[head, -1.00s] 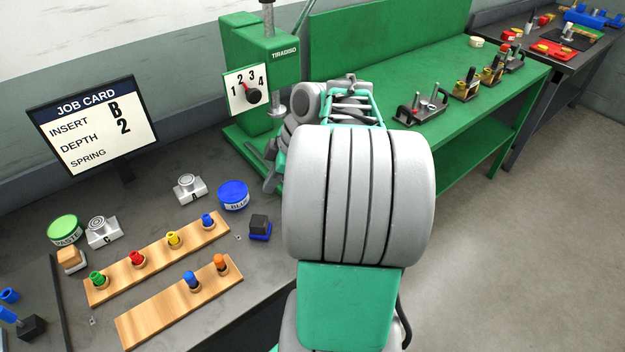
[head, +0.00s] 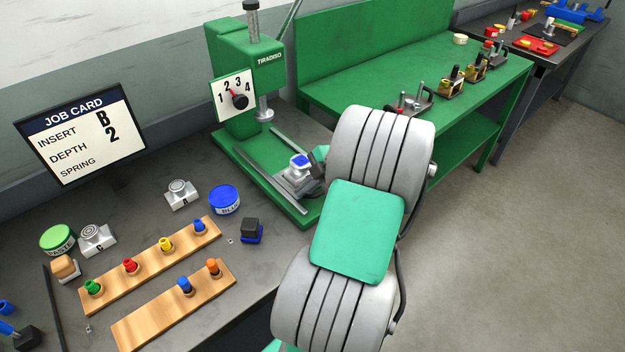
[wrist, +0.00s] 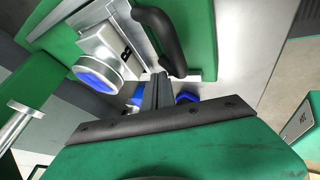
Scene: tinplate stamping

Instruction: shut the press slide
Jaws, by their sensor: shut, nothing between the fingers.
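The green press (head: 243,75) stands left of centre in the head view. Its slide (head: 310,187) is out at the front end of the rails (head: 268,178), clear of the ram (head: 264,110). A metal insert with a blue top (head: 300,161) sits on the slide. In the wrist view the insert (wrist: 98,75) is beside a plate marked B and the slide's black handle (wrist: 165,38). My gripper (wrist: 158,88) is shut and empty, its fingertips close to the handle; I cannot tell whether they touch. My arm hides the gripper in the head view.
A job card (head: 82,132) reads insert B, depth 2. Wooden peg racks (head: 150,265), a blue tin (head: 225,200), a green tin (head: 57,240) and spare inserts (head: 180,194) lie on the grey bench. A green bench (head: 380,65) with several fixtures stands behind right; open floor lies to the right.

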